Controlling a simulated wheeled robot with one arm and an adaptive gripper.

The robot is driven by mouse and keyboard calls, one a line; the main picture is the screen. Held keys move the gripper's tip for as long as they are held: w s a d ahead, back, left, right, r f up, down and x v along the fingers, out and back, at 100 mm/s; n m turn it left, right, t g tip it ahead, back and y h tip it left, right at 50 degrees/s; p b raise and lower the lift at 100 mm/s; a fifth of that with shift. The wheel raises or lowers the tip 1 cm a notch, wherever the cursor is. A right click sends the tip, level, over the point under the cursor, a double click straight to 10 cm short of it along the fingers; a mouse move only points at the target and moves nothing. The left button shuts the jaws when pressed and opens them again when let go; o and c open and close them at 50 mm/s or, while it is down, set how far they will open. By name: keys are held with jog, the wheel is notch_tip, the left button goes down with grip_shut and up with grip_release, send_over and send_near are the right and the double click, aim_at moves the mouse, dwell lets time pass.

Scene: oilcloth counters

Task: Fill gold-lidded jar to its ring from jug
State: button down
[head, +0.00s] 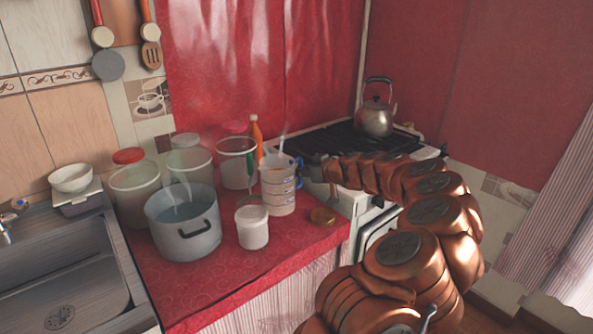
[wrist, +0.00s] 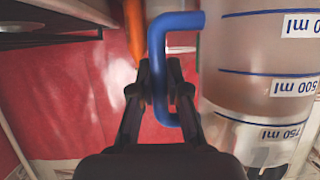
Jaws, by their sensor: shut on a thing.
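The jug (head: 278,187) is a clear measuring jug with bands and a blue handle, upright at the counter's right side. In the wrist view the jug (wrist: 245,100) shows blue lines and ml labels. My gripper (head: 318,172) reaches in from the right; in the wrist view its fingers (wrist: 162,90) are shut on the blue handle (wrist: 160,50). A round gold lid (head: 322,216) lies flat on the red cloth. A small pale jar (head: 252,230) stands in front of the jug; its ring and fill level are too small to tell.
A steaming pot (head: 185,235) stands left of the small jar. Lidded tubs (head: 134,190) and an orange bottle (head: 256,138) stand behind. A stove with a kettle (head: 376,118) is at the back right; a sink (head: 60,270) is left. Front counter is clear.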

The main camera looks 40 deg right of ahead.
jog(key=shift+w+a, duration=0.15)
jog(key=shift+a, duration=0.1)
jog(key=shift+r, duration=0.1)
